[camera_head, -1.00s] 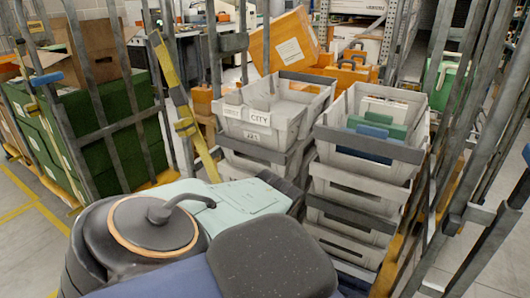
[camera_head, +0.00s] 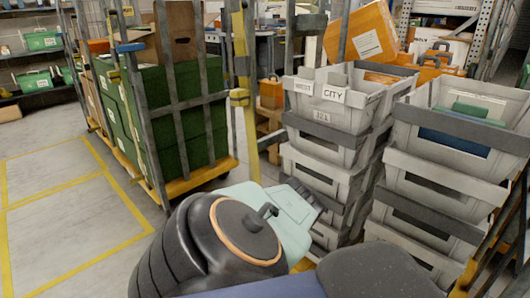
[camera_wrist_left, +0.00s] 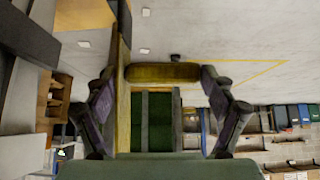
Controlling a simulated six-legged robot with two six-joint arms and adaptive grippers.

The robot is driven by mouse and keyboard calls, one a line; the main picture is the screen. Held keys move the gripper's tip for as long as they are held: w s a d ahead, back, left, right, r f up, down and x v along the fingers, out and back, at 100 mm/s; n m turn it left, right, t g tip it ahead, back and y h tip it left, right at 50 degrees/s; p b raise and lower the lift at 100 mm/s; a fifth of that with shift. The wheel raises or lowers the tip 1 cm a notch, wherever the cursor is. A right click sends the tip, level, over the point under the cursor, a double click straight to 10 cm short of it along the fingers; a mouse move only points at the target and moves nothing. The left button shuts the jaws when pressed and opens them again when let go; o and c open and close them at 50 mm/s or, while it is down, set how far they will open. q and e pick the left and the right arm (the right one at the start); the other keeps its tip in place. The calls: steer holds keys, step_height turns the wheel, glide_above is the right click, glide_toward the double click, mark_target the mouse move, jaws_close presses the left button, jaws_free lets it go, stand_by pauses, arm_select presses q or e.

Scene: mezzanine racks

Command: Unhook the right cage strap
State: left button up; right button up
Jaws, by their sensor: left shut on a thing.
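A yellow strap (camera_head: 250,130) hangs down a cage upright between the green crates and the grey totes in the head view. My right gripper is in neither view.
A cage with green crates (camera_head: 190,128) stands left, a blue piece (camera_head: 130,47) on its post. Stacked grey totes (camera_head: 320,160) stand right, beside more totes (camera_head: 440,175). An orange case (camera_head: 362,32) leans behind. Yellow-marked floor (camera_head: 60,200) is clear at left.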

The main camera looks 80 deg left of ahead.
arm_select(q)
steer(key=shift+s+a+f, duration=0.1)
steer(key=shift+s+a, duration=0.15)
steer(key=shift+s, duration=0.5)
steer(key=o, duration=1.5)
steer(key=shift+o, duration=0.2)
steer(key=shift+w, duration=0.1)
